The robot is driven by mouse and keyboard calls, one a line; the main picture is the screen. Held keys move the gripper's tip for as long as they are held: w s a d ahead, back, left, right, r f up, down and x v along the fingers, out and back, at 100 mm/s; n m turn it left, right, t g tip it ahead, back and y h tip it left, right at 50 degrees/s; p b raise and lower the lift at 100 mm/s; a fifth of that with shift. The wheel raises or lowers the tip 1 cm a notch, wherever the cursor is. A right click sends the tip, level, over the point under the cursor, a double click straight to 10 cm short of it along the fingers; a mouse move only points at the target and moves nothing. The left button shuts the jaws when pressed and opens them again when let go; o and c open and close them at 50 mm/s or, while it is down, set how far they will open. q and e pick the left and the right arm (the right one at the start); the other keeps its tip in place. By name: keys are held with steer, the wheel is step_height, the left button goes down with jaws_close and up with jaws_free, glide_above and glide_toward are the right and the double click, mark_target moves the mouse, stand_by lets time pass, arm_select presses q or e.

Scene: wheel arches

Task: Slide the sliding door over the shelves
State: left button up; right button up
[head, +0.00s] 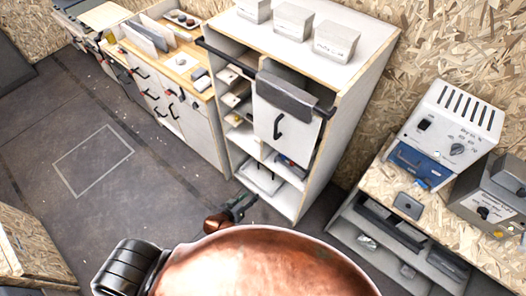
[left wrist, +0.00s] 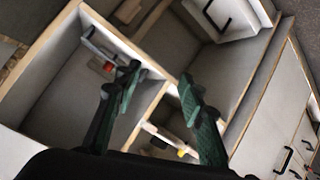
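The sliding door (head: 287,112) is a white panel with a black handle (head: 278,126) and a dark grey top piece. It hangs from a black rail (head: 240,70) on the white shelf cabinet, toward the right of its front. Open shelves (head: 238,95) show to its left and below it. My left gripper (head: 238,204) is low in front of the cabinet, apart from the door. In the left wrist view its green fingers (left wrist: 160,79) are spread with nothing between them, facing the shelves. A white panel with a black handle (left wrist: 218,16) shows there at the top. My right gripper is not visible.
White boxes (head: 292,22) stand on the cabinet top. A drawer bench (head: 165,95) adjoins on the left. A workbench with a blue-and-white device (head: 450,125) stands at the right. The floor (head: 95,160) at left is clear.

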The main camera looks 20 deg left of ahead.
arm_select(q)
steer(key=w+d+r+t+h, duration=0.1)
steer(key=w+d+r+t, duration=0.15)
steer(key=r, duration=0.75)
steer(key=w+d+r+t+h, duration=0.1)
steer(key=w+r, duration=0.2)
steer(key=r, duration=0.6)
steer(key=t+h, duration=0.1)
steer(key=t, duration=0.1)
glide_toward(276, 139)
steer(key=w+f, duration=0.1)
steer(key=w, duration=0.2)
steer(key=shift+d+f+n, duration=0.25)
steer(key=shift+d+n, duration=0.05)
steer(key=shift+p+x, duration=0.75)
steer(key=shift+x, duration=3.2)
steer(key=shift+c, duration=0.7)
jaws_close()
steer(key=shift+r, duration=0.1)
